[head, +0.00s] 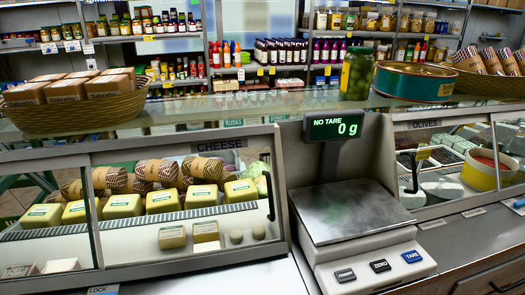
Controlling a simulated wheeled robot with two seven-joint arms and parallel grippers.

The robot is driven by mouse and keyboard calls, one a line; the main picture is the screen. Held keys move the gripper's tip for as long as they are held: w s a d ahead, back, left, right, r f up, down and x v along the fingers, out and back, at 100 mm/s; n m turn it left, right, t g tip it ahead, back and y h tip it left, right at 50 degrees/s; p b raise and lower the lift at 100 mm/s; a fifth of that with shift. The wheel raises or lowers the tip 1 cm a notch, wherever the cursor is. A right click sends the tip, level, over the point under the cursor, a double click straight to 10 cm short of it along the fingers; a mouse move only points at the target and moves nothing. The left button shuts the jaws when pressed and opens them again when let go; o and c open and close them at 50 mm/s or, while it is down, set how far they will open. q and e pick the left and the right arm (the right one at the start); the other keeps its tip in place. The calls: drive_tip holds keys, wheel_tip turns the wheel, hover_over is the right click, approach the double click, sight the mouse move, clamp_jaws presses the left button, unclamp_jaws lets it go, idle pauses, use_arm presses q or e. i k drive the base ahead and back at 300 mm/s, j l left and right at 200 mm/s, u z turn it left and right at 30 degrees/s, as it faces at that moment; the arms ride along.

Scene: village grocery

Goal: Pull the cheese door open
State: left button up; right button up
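The cheese door (185,250) is a framed glass panel on the front of the left display case. It seems to cover the case's right part, and I see no clear gap at its right edge. A dark upright handle (269,196) is at its right end. A CHEESE label (219,143) is on the rail above. Behind the glass are yellow cheese blocks (162,201), wrapped sausages (155,173) and small pale pieces. Neither of my grippers is in view, and nothing touches the handle.
A scale (360,222) reading 0 g stands right of the handle. An olives case (440,165) with its own dark handle (410,172) is beyond it. The upper counter holds a basket (75,106), a green jar (357,74) and a round tin (414,82). Stocked shelves are behind.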

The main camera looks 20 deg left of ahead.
sight(163, 151)
drive_tip(key=j+u, duration=0.1)
drive_tip(key=u, duration=0.3)
drive_tip(key=i+j+u, duration=0.1)
drive_tip(key=u, duration=0.7)
drive_tip(key=i+j, duration=0.05)
